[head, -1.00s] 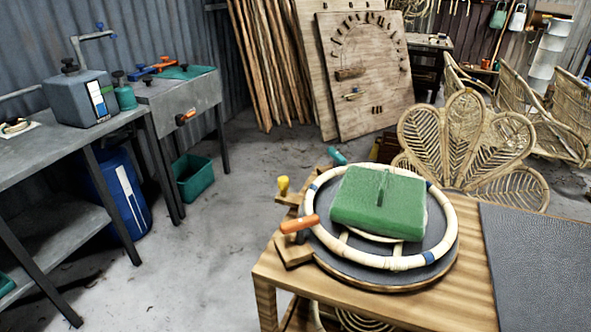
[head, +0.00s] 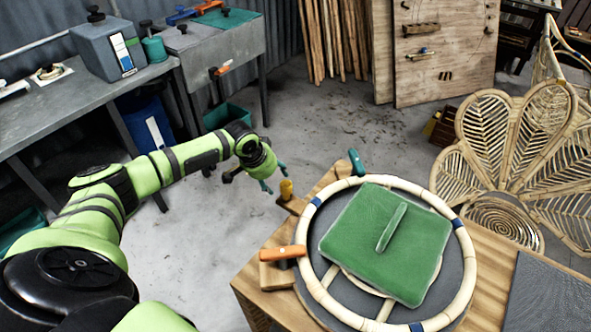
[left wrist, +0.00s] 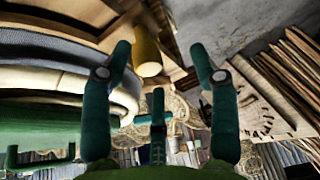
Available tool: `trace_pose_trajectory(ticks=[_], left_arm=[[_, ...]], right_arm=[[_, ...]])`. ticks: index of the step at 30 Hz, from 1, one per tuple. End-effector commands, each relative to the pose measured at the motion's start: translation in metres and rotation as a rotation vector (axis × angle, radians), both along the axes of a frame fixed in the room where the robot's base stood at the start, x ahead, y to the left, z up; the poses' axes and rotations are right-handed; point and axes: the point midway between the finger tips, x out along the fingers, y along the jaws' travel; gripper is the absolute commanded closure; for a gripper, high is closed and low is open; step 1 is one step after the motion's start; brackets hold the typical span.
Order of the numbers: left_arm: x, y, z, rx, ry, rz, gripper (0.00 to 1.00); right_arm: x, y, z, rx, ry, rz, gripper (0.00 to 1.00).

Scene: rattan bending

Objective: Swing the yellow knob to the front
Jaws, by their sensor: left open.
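The yellow knob (head: 286,188) stands upright on a small wooden block at the table's left edge, beside the round jig. In the left wrist view the knob (left wrist: 147,52) shows between the two green fingers, closer to the left one. My left gripper (head: 274,178) is open and empty, just left of the knob in the head view. I cannot tell whether a finger touches it. My right gripper is not in view.
The jig carries a pale rattan ring (head: 311,213) and a green pad (head: 350,240) with a bar handle on the wooden table (head: 262,284). A rattan chair back (head: 512,140) stands behind. A grey workbench (head: 50,110) is at the left, with open floor between.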

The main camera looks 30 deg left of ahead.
Motion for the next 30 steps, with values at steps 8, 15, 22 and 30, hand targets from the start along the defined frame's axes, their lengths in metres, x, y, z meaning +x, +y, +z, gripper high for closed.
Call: trace_pose_trajectory(ticks=[8,15,22,30], left_arm=[[0.005,-0.024,0.001,-0.038,0.025,-0.033,0.4],[0.018,-0.027,-0.031,-0.036,0.024,-0.033,0.4],[0.025,-0.028,-0.047,-0.035,0.021,-0.033,0.4],[0.026,-0.028,-0.049,-0.035,0.021,-0.033,0.4]], right_arm=[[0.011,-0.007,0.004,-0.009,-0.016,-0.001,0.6],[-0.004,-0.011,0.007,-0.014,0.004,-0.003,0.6],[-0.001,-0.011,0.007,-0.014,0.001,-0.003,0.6],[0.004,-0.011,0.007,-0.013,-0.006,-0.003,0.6]])
